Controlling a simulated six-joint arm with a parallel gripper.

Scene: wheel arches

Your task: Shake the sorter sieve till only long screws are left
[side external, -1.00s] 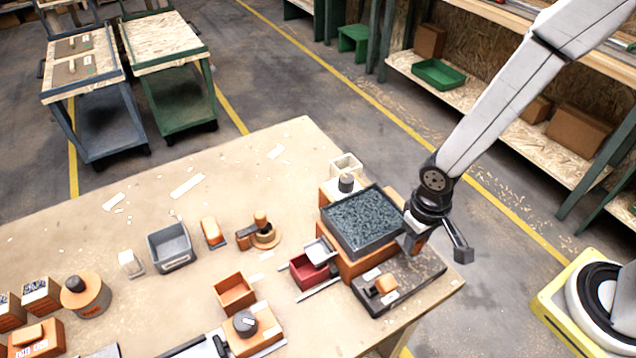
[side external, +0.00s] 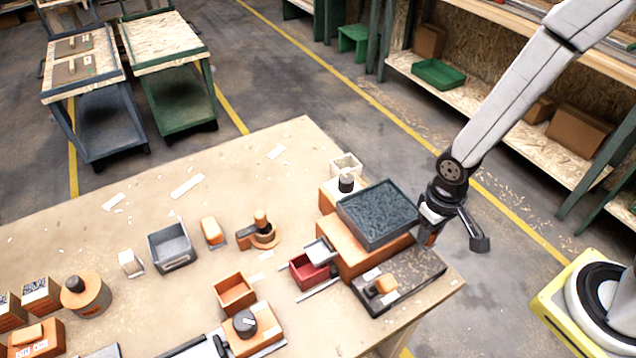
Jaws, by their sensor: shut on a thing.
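The sorter sieve is a square dark tray (side external: 378,238) with a grey-green speckled bed of many small pieces inside. It sits over an orange base (side external: 345,258) at the right end of the table. I cannot make out single screws or tell long ones from short ones. My gripper (side external: 432,218) is at the sieve's right side, shut on its edge or handle. The exact grip is hidden by the gripper body.
A dark plate with an orange block (side external: 383,284) lies in front of the base. A red bin (side external: 308,271) stands to its left, and a white box (side external: 346,165) behind. A grey bin (side external: 171,246) and an orange bin (side external: 234,292) stand farther left. The table's back-left area is mostly clear.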

